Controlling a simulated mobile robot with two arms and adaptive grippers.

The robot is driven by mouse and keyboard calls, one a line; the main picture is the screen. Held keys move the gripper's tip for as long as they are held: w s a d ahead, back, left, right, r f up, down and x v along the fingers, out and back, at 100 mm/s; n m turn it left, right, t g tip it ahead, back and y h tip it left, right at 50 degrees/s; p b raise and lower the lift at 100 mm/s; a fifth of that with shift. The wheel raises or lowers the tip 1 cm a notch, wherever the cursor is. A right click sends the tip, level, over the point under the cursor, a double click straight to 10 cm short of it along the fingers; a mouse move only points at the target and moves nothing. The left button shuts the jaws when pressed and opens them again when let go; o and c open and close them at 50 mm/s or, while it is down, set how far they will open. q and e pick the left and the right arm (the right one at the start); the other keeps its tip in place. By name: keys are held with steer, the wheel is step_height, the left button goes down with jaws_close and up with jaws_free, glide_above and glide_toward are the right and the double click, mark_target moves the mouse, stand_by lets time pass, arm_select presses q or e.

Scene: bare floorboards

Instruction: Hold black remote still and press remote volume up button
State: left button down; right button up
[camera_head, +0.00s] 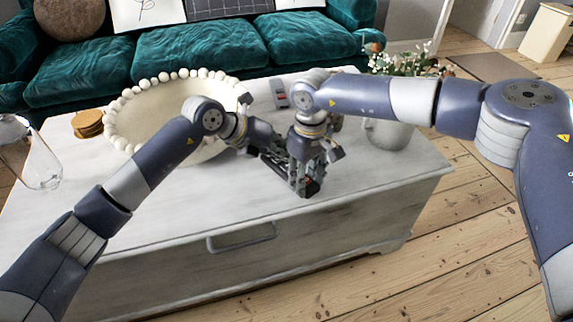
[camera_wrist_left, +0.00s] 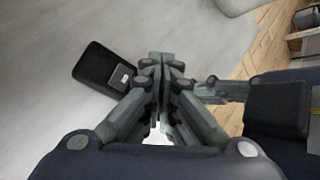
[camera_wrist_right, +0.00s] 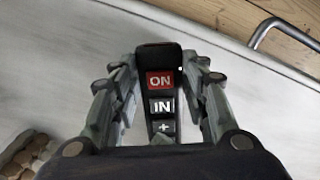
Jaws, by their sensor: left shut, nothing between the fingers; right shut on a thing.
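The black remote (camera_wrist_right: 160,57) is held between the fingers of my right gripper (camera_wrist_right: 160,88) in the right wrist view. Its red ON button, white IN button and plus button (camera_wrist_right: 164,127) face that camera. A grey-green tip sits just below the plus button; I cannot tell whether it touches. In the head view my right gripper (camera_head: 307,183) points down over the table's front edge. My left gripper (camera_head: 280,158) is shut and empty, close beside it. In the left wrist view the fingertips of my left gripper (camera_wrist_left: 160,62) are together near the remote (camera_wrist_left: 98,65), partly hiding it.
A teal sofa (camera_head: 200,50) stands behind. The table's front left is clear.

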mark_target(284, 163)
arm_select(q)
steer(key=shift+f, duration=0.4)
steer(key=shift+f, duration=0.45)
stand_by(0.9)
steer(key=shift+r, duration=0.9)
steer(key=shift+r, duration=0.1)
steer(key=shift+r, duration=2.4)
stand_by(0.7)
